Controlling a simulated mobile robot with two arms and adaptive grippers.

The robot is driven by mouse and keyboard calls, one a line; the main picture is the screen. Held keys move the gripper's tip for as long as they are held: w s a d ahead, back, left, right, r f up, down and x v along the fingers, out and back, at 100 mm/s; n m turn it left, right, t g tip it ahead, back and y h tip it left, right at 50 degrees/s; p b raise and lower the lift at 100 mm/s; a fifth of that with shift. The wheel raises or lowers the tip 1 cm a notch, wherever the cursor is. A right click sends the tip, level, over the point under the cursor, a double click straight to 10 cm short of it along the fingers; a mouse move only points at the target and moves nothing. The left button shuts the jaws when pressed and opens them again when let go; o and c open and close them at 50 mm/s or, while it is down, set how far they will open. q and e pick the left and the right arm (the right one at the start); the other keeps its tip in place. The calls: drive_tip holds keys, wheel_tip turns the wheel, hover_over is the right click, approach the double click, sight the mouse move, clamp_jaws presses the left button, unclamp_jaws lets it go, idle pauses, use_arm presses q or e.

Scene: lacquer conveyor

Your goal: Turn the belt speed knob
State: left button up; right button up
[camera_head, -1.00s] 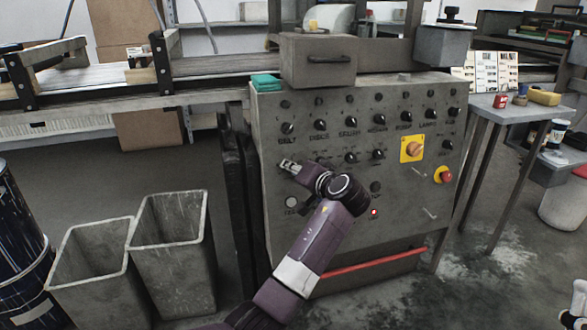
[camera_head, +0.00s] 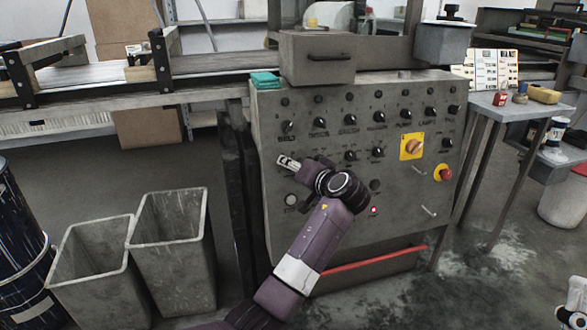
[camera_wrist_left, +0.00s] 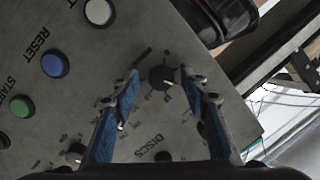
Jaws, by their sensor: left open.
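The grey control panel (camera_head: 400,190) carries rows of black knobs, with a BELT label under the upper left knob (camera_head: 288,127). My left gripper (camera_head: 288,163) is at the panel's left side, below that knob, and covers part of the panel. In the left wrist view, the open blue fingers (camera_wrist_left: 165,108) stand on either side of a black knob (camera_wrist_left: 162,76) with a pale pointer line. They appear apart from it, and its name label is not readable. A DISCS label lies nearer the bottom of that view, beside another knob (camera_wrist_left: 164,156).
White (camera_wrist_left: 98,11), blue RESET (camera_wrist_left: 55,63) and green START (camera_wrist_left: 20,106) buttons lie left of the fingers. A yellow-plated switch (camera_head: 412,147) and red emergency button (camera_head: 446,174) sit further right. Two grey bins (camera_head: 172,240) stand left of the panel.

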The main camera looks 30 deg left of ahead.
use_arm(q)
drive_tip(key=v, duration=1.2)
